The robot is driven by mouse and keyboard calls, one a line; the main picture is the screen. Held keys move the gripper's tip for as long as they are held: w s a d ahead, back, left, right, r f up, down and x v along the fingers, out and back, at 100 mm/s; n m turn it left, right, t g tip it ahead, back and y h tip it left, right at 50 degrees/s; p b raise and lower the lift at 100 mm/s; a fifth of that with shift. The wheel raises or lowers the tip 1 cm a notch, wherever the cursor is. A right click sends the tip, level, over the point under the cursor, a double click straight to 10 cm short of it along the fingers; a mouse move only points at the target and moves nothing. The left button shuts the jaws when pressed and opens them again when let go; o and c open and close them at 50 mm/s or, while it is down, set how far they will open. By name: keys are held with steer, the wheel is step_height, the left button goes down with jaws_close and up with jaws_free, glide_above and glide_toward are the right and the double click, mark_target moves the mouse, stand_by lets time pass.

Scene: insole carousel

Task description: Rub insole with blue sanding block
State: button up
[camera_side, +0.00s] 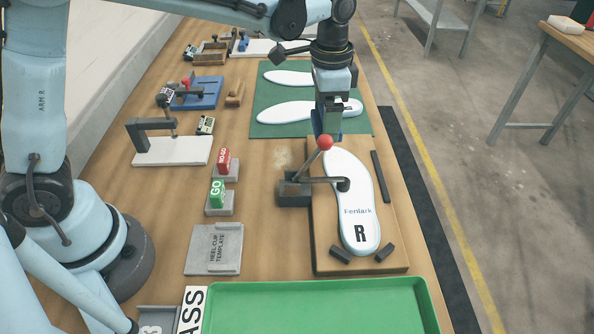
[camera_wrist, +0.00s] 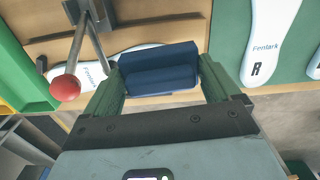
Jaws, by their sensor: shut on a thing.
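The white insole (camera_side: 357,212), marked "Fenlark" and "R", lies on a wooden fixture board (camera_side: 325,245) in the side view. A clamp (camera_side: 293,192) with a red ball handle (camera_side: 325,142) presses on its middle. My gripper (camera_side: 328,128) is at the insole's far end. In the wrist view my gripper (camera_wrist: 160,85) is shut on the blue sanding block (camera_wrist: 158,70), held between the two green fingers. Part of the insole (camera_wrist: 95,76) shows left of the block there. I cannot tell whether the block touches the insole.
A green mat (camera_side: 270,128) with two more insoles lies behind the fixture. A green tray (camera_side: 310,287) is at the front. GO and NO-GO blocks and a heel cup template (camera_side: 214,249) stand left. The clamp handle rises close to my gripper.

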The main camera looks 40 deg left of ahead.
mark_target(343, 155)
step_height(343, 155, down, 7)
steer(key=shift+r, duration=0.2)
steer(key=shift+w+d+f, duration=0.1)
steer(key=shift+w+d, duration=0.1)
steer(key=shift+c, duration=0.4)
steer(key=shift+w+d+f, duration=0.15)
steer(key=shift+w+d, duration=1.1)
steer(key=s+a, duration=0.3)
steer(key=shift+r, duration=4.1)
